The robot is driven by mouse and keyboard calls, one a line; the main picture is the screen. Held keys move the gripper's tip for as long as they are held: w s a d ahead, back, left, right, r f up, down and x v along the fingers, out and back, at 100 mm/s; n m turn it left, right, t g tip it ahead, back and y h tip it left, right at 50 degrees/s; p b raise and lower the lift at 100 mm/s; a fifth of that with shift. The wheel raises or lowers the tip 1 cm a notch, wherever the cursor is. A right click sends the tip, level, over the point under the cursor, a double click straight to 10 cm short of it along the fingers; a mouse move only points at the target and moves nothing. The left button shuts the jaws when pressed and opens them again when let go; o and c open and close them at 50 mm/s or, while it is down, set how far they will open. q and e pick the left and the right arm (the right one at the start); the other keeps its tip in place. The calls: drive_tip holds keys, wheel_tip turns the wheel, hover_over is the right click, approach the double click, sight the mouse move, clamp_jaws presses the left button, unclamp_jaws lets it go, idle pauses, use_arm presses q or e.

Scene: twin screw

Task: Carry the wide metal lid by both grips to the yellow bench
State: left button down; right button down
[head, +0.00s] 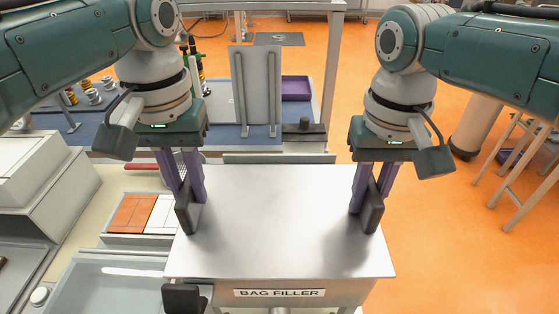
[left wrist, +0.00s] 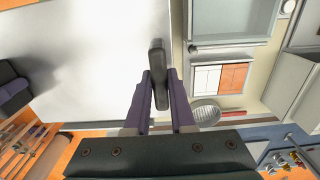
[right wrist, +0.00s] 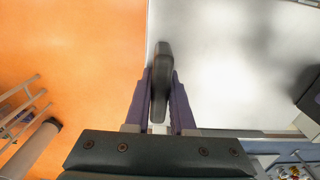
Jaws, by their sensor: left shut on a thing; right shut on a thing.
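The wide metal lid (head: 278,215) lies flat and level in the middle of the head view. It is a plain silver plate with a black grip (head: 184,218) at its left side and another black grip (head: 371,214) at its right. My left gripper (head: 187,195) is shut on the left grip, which also shows between the fingers in the left wrist view (left wrist: 157,62). My right gripper (head: 365,195) is shut on the right grip, seen too in the right wrist view (right wrist: 161,62). The pale yellow bench (head: 88,200) is to the left, partly hidden by trays.
A unit labelled BAG FILLER (head: 279,294) shows below the lid's front edge; any gap between them cannot be told. A grey tray (head: 110,270), brown and white tiles (head: 132,213) and white boxes (head: 35,180) occupy the left. Orange floor (head: 460,240) is open to the right.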

use_arm(q)
drive_tip(key=shift+r, duration=0.1)
use_arm(e)
drive_tip(key=shift+r, duration=0.1)
